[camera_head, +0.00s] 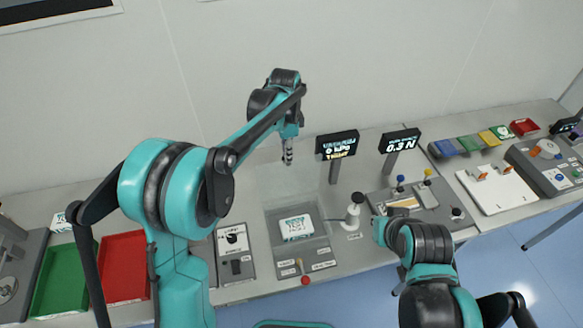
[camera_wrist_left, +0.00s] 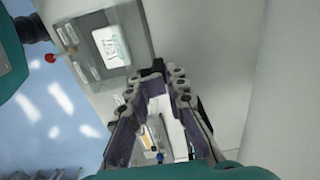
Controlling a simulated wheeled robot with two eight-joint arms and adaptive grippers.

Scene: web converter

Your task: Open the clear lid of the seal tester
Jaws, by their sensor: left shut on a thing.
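The seal tester (camera_head: 331,258) is a grey box on the bench with an open recess and a red knob at its front. A white labelled pack (camera_head: 297,227) lies in the recess; it also shows in the left wrist view (camera_wrist_left: 110,46). The clear lid (camera_head: 300,186) is faint; it appears raised above the rear of the box, its exact angle hard to tell. My left gripper (camera_head: 288,160) is shut, high at the lid's upper edge. In the left wrist view its fingers (camera_wrist_left: 165,76) are close together; the gripped part is barely visible.
Two display posts (camera_head: 337,146) stand right of the lid. A white bottle-like piece (camera_head: 353,212) stands right of the tester, a switch box (camera_head: 234,250) left. Red (camera_head: 123,266) and green (camera_head: 62,282) trays lie further left. The wall is close behind.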

